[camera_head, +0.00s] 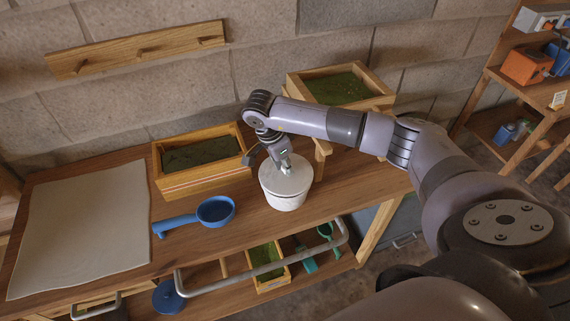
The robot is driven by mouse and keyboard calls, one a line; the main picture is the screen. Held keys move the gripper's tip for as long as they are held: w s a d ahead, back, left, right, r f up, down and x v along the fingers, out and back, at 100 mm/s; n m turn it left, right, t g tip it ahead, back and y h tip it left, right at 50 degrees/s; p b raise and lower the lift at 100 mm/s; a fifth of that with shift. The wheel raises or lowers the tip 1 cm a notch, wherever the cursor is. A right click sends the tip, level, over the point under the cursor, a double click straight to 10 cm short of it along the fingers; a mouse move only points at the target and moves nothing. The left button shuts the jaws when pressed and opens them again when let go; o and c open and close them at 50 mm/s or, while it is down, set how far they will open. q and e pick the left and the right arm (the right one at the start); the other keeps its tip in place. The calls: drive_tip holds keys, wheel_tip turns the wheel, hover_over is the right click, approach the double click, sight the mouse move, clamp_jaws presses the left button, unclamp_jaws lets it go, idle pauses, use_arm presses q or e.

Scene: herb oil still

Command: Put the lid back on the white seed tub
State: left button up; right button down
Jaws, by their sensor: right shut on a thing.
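The white seed tub (287,202) stands upright on the wooden bench, right of the middle of the bench top. A round white lid (298,178) is over its mouth and looks level. I cannot tell whether the lid is pressed fully down or just rests on the rim. My right gripper (285,168) points down from above and is shut on the lid near its middle. The gripper hides the part of the lid that it holds. My left gripper is not in view.
A blue scoop (215,212) lies left of the tub, and a wooden box of dark green herbs (203,155) stands behind it. A pale cloth (85,225) covers the bench's left end. Another herb box (337,87) sits raised behind my arm. A metal rail (265,272) runs along the front.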

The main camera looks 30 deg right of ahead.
drive_tip(key=shift+f+b, duration=0.15)
drive_tip(key=shift+b, duration=0.4)
idle(1.2)
drive_tip(key=c, duration=1.3)
unclamp_jaws()
drive_tip(key=o, duration=0.5)
drive_tip(key=shift+c, duration=0.2)
drive_tip(key=shift+r+p, duration=2.05)
drive_tip(key=shift+r, duration=1.45)
